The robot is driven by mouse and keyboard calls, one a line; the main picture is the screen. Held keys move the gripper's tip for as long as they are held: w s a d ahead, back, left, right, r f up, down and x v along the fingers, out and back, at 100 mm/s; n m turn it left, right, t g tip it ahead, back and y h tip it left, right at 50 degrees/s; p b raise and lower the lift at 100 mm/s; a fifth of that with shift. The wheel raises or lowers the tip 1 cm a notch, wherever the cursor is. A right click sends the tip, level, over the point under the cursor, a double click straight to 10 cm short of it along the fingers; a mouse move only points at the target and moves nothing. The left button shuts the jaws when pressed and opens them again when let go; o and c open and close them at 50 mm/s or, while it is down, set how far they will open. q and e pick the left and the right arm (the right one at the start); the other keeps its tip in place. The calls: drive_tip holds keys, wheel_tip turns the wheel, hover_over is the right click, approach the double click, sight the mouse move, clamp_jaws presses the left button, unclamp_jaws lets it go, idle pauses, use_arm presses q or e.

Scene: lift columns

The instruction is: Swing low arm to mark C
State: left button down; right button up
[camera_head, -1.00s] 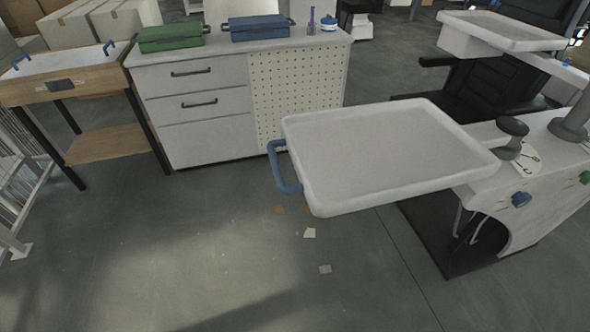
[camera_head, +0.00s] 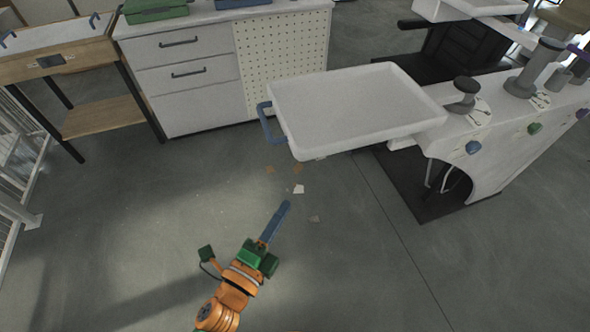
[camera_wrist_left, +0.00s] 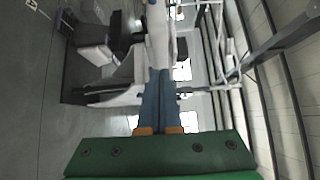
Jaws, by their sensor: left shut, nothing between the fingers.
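The low arm carries a white rectangular tray (camera_head: 350,108) with a raised rim and a blue handle (camera_head: 267,124) on its left end. It reaches left from a grey pivot post (camera_head: 465,95) on a white bench. A pale dial (camera_head: 478,113) with dark marks lies around the post; its letters are too small to read. My left gripper (camera_head: 286,204) has long blue fingers, shut and empty, below and in front of the handle and apart from it. The shut fingers also show in the left wrist view (camera_wrist_left: 159,75). My right gripper is out of view.
The bench has a blue knob (camera_head: 473,147), a green knob (camera_head: 535,128) and another post (camera_head: 540,65). A second white tray (camera_head: 470,8) is at the top right. A white drawer cabinet (camera_head: 190,85) stands behind the handle. The floor in front is clear except for small scraps.

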use_arm(q)
drive_tip(key=x, duration=0.3)
drive_tip(key=a+p+x, duration=0.1)
drive_tip(key=x, duration=0.3)
drive_tip(key=w+a+x, duration=0.1)
drive_tip(key=x, duration=0.2)
drive_tip(key=shift+w, duration=0.25)
drive_tip(key=shift+w+a, duration=0.15)
drive_tip(key=shift+w, duration=0.15)
